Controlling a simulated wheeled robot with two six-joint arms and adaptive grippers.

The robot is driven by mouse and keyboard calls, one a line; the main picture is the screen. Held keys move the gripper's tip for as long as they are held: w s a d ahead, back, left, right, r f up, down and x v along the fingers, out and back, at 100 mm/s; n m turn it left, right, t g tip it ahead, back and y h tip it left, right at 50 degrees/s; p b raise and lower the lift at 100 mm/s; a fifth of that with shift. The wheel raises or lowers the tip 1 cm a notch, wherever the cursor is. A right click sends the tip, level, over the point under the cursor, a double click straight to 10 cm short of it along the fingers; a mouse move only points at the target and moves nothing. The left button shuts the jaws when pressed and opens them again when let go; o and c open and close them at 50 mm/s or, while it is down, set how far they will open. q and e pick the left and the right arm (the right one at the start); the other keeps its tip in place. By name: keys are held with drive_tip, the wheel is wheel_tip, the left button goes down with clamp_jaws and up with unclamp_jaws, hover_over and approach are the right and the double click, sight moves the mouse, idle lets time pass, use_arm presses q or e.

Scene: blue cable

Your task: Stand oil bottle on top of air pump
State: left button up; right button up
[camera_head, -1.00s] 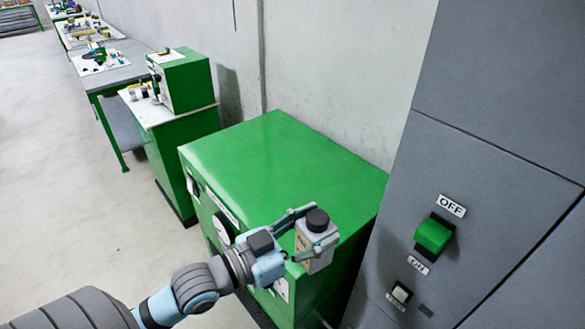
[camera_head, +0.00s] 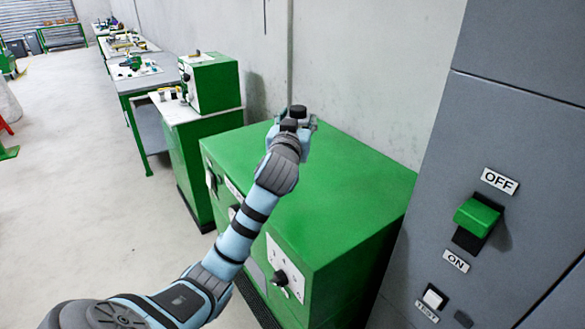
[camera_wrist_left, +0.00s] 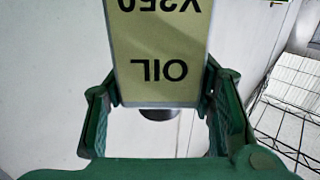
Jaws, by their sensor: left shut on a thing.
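The oil bottle (camera_wrist_left: 160,52) has a beige label reading OIL, upside down in the left wrist view, with its dark cap at the lower end there. My left gripper (camera_head: 297,122) is shut on the bottle, one finger on each side. In the head view only the bottle's black cap (camera_head: 298,111) shows clearly; my wrist hides most of its body. The large green box with dials, apparently the air pump (camera_head: 340,185), has a flat, bare top. The gripper appears over its far part, near the wall; the height gap cannot be told. My right gripper is not in view.
A grey cabinet (camera_head: 470,130) with a green OFF switch (camera_head: 477,216) stands close on the right. A grey wall (camera_head: 370,60) runs behind the green box. A smaller green machine (camera_head: 215,82) and workbenches stand to the left. The floor at left is open.

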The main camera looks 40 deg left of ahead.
use_arm(q)
wheel_tip(320, 180, down, 7)
drive_tip(key=shift+a+f+b, duration=0.1)
drive_tip(key=shift+b, duration=0.6)
drive_tip(key=shift+f, duration=0.35)
wheel_tip(320, 180, down, 4)
drive_tip(key=shift+r+b, duration=0.1)
drive_tip(key=shift+b, duration=0.45)
drive_tip(key=shift+f, duration=0.2)
drive_tip(key=o, duration=1.5)
